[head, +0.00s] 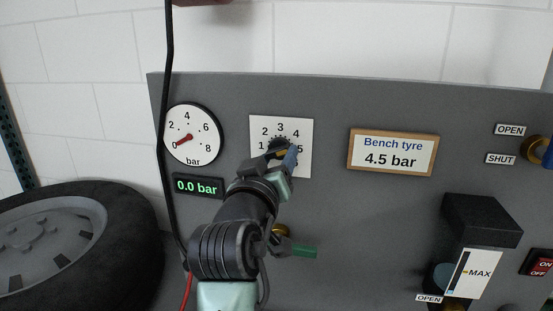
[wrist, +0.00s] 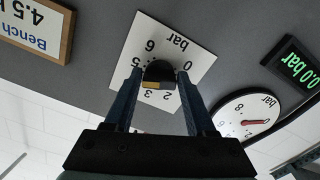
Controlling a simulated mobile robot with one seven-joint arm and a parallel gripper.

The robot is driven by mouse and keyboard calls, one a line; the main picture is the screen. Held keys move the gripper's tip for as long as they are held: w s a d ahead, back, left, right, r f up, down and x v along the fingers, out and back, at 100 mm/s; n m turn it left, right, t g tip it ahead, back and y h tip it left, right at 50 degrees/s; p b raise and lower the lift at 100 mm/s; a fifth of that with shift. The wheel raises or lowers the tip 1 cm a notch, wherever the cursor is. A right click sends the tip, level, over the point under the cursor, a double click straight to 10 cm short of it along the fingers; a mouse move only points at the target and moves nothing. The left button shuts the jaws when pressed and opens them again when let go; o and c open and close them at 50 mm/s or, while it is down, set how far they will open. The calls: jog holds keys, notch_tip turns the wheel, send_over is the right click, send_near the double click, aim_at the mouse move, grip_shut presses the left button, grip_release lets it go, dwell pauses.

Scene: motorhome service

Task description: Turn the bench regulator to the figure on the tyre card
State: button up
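The bench regulator is a dark round knob (wrist: 159,72) on a white numbered dial plate (head: 261,125). A yellow mark shows on the knob in the wrist view, on the side towards the 3. My gripper (head: 282,150) is at the knob, and its blue fingers stand on either side of it in the wrist view (wrist: 160,73). I cannot tell whether they press on it. My gripper hides part of the dial in the head view. The tyre card (head: 392,151) reads "Bench tyre 4.5 bar". The round gauge (head: 191,133) points to 0, and the display (head: 198,187) reads 0.0 bar.
A brass valve with a green handle (head: 303,252) sits just below my gripper. A black hose (head: 169,120) hangs at the left of the panel. A tyre (head: 130,240) stands at lower left. A black box (head: 481,219) and OPEN/SHUT labels are at right.

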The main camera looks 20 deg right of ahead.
jog(key=o, duration=0.3)
jog(key=shift+o, duration=0.2)
jog(key=b+v, duration=0.3)
jog(key=v, duration=1)
